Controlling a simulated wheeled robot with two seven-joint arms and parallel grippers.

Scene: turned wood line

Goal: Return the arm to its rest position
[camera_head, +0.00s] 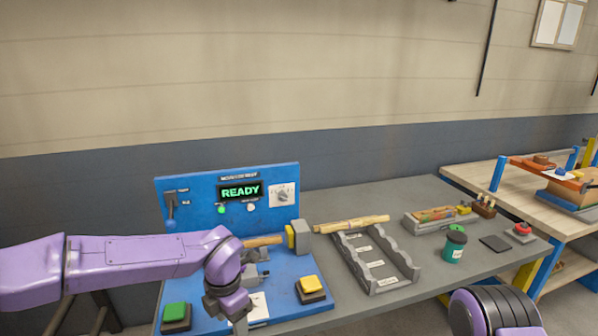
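My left arm reaches in from the left over the blue machine (285,182), with its wrist bent down. My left gripper (240,324) points down at the bottom edge of the view, above the front of the machine's blue base. Its fingertips are cut off, so its opening does not show. My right arm shows only as a rounded purple joint at the bottom right, and its gripper is out of view. A turned wood piece (264,241) sits in the machine beside a yellow and grey block. The machine's screen (240,190) reads READY in green.
A green button (176,313) and a yellow button (310,286) stand near the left gripper. A grey rack (406,262) has light wood (352,224) at its back end. A tray (412,222), a green cup (454,247) and a red button (523,229) are farther right.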

